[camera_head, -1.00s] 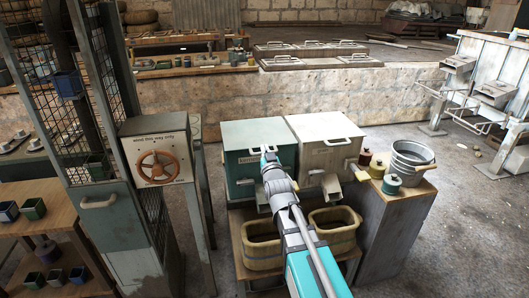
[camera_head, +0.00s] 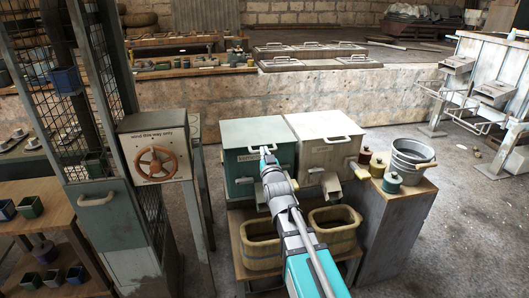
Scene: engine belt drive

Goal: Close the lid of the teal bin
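The teal bin (camera_head: 240,181) stands on a low wooden bench in the middle of the camera_head view, left of a pale bin. Its lid (camera_head: 250,131) is down over the top, level or nearly so; a small gap at the front edge cannot be ruled out. A pale handle (camera_head: 259,148) sits at the lid's front edge. My gripper (camera_head: 266,152) is at the front edge of the lid, by the handle. It is small and seen from behind, so its fingers and any contact are unclear. My arm covers the right part of the bin's front.
The pale bin (camera_head: 334,158) stands close on the right, with its own handle and a spout. Two wooden tubs (camera_head: 262,254) sit below. A metal bucket (camera_head: 409,158) and small pots stand on the right cabinet. A box with an orange wheel (camera_head: 157,163) stands left.

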